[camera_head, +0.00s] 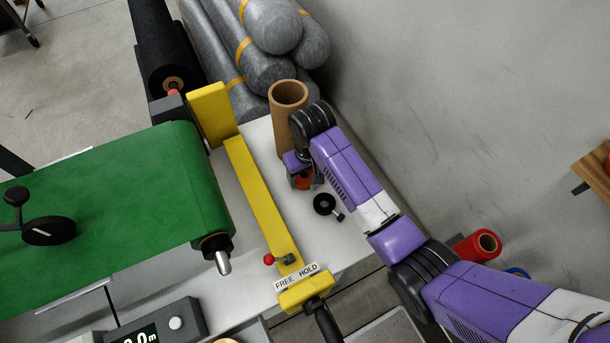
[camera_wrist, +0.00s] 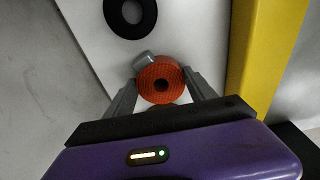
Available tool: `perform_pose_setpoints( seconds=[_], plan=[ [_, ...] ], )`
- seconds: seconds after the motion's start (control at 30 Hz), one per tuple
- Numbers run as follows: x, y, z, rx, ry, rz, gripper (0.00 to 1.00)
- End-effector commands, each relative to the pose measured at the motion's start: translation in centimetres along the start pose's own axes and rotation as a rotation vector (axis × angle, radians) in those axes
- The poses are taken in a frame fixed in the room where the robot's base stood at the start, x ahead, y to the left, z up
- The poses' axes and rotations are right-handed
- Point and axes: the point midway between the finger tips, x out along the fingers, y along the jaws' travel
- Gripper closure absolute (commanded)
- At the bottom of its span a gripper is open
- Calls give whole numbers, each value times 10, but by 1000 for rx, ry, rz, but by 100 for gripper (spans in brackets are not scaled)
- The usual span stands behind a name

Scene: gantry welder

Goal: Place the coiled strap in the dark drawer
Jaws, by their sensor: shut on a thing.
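The coiled strap (camera_wrist: 147,88) is a round orange-red roll with a dark centre hole and a grey buckle at its upper edge. My gripper (camera_wrist: 163,84) is shut on it, with a grey finger on each side. In the head view the strap (camera_head: 304,182) is partly hidden below my gripper (camera_head: 302,176), over the white bench top near the brown tube. I cannot tell whether it touches the bench. I cannot make out a dark drawer in either view.
A black ring (camera_head: 323,203) lies on the white bench top, near my gripper. A yellow bar (camera_head: 256,197) runs along the bench, with a red-knobbed lever (camera_head: 280,259). A brown cardboard tube (camera_head: 287,125) stands behind.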

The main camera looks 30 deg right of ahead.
Motion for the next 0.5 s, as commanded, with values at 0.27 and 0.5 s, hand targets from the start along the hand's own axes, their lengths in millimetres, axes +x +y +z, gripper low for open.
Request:
perform_pose_setpoints(
  seconds=[0.27, 0.5],
  plan=[
    [-9, 0, -2, 0, 3, 0, 92],
    [-49, -1, -8, -1, 7, -1, 92]
  ],
)
